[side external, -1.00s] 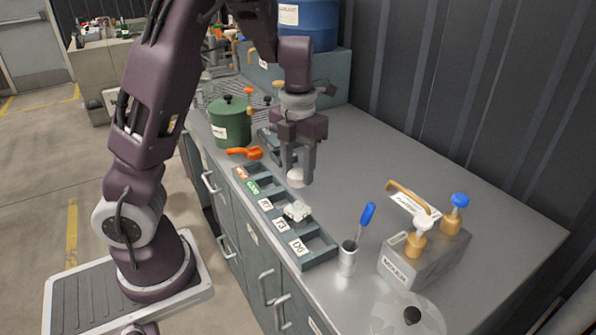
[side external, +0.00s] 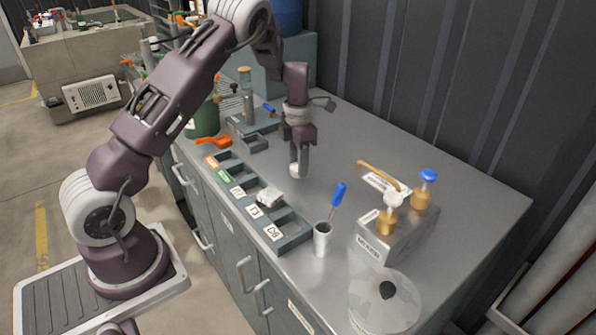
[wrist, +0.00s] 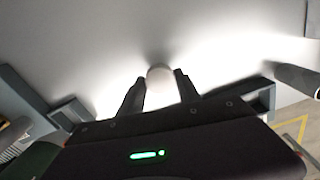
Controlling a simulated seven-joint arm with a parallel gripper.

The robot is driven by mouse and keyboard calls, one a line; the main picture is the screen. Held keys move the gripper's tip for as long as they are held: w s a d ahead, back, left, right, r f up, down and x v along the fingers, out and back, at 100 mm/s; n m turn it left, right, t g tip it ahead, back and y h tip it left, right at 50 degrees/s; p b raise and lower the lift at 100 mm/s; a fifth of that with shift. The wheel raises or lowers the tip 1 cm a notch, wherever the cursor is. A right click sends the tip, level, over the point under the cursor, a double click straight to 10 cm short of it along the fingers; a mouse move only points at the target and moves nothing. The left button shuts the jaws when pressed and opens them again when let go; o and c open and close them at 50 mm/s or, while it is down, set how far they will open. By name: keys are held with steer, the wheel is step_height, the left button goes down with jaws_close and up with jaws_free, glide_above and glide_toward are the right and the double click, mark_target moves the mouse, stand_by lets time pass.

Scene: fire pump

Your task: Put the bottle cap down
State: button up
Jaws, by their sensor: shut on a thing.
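The white bottle cap (side external: 295,170) is between the fingertips of my gripper (side external: 298,162), low over the bare metal counter behind the compartment tray. In the wrist view the round pale cap (wrist: 160,73) sits between the two dark fingertips of my gripper (wrist: 160,82), which is shut on it. I cannot tell whether the cap touches the counter.
A grey compartment tray (side external: 293,240) with labels and a crumpled pale lump (side external: 270,196) lies along the front edge. An orange scoop (side external: 214,142), a cup with a blue-handled tool (side external: 322,240), and a grey block with bottles (side external: 392,240) stand nearby.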

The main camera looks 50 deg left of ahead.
steer(key=shift+f, duration=1.25)
steer(key=o, duration=1.3)
steer(key=shift+f, duration=0.15)
step_height(320, 180, up, 14)
steer(key=s+d+r+m+t+h, duration=0.1)
steer(key=s+d+r+m+t, duration=0.1)
steer(key=s+d+r+m, duration=1)
steer(key=s+d+m+t, duration=0.1)
steer(key=s+d+m, duration=0.1)
steer(key=s+m, duration=0.3)
steer(key=s+d+m+t, duration=0.1)
steer(key=s+m, duration=0.5)
steer(key=m, duration=0.3)
steer(key=s+d+m+t+y, duration=0.1)
steer(key=s+d+m, duration=0.1)
steer(key=s+m, duration=0.4)
steer(key=shift+s+d+m+t, duration=0.25)
steer(key=shift+d+m+t, duration=0.05)
steer(key=shift+m, duration=0.5)
